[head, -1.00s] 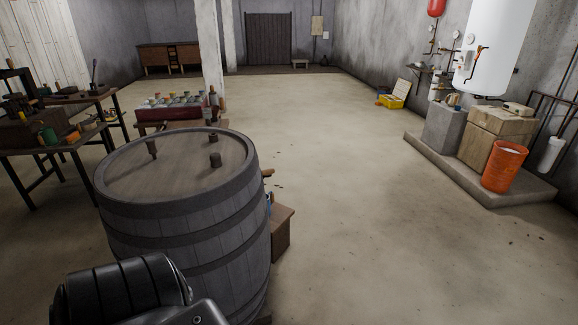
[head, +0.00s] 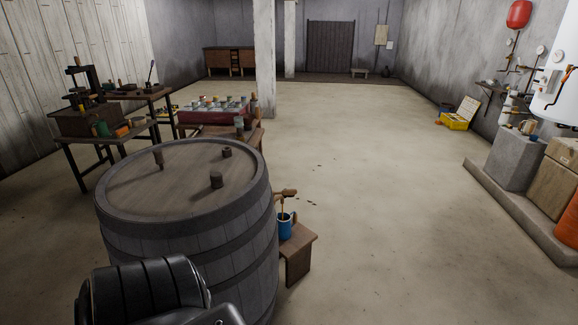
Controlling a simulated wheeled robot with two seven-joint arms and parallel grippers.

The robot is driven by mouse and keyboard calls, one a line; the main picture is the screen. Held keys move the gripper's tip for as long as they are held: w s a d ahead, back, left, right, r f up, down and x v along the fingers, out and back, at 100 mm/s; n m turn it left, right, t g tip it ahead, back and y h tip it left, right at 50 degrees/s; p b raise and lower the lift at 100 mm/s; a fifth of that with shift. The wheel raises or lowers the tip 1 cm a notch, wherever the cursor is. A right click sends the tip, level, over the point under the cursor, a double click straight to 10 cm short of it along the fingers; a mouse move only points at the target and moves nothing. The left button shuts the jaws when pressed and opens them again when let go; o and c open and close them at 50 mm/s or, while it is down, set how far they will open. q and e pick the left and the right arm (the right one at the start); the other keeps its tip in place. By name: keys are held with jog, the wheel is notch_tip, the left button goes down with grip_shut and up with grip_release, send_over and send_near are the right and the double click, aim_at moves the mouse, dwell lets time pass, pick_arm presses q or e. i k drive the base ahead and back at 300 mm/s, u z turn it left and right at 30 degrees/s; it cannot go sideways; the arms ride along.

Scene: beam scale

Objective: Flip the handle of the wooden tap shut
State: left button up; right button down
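The wooden tap (head: 286,193) sticks out from the right side of a large barrel (head: 190,235). It is small in view, and the exact position of its handle is hard to tell. An amber stream (head: 282,210) runs down from the tap into a blue mug (head: 285,228). The mug stands on a low wooden stool (head: 302,243) beside the barrel. A black part of my own arm shows at the bottom left, in front of the barrel. Neither of my grippers is in view.
Wooden pegs (head: 216,180) stand on the barrel top. Behind it is a bench (head: 245,138) with a red crate of jars (head: 212,112). A workbench (head: 75,130) stands at left. The floor right of the stool is clear up to a concrete plinth (head: 515,215).

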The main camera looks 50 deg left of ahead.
aim_at(291, 191)
jog(key=u, duration=0.4)
jog(key=i, duration=2.45)
jog(key=u, duration=1.65)
jog(key=i, duration=1.1)
jog(key=u, duration=1.5)
jog(key=i, duration=0.35)
jog(key=u, duration=0.3)
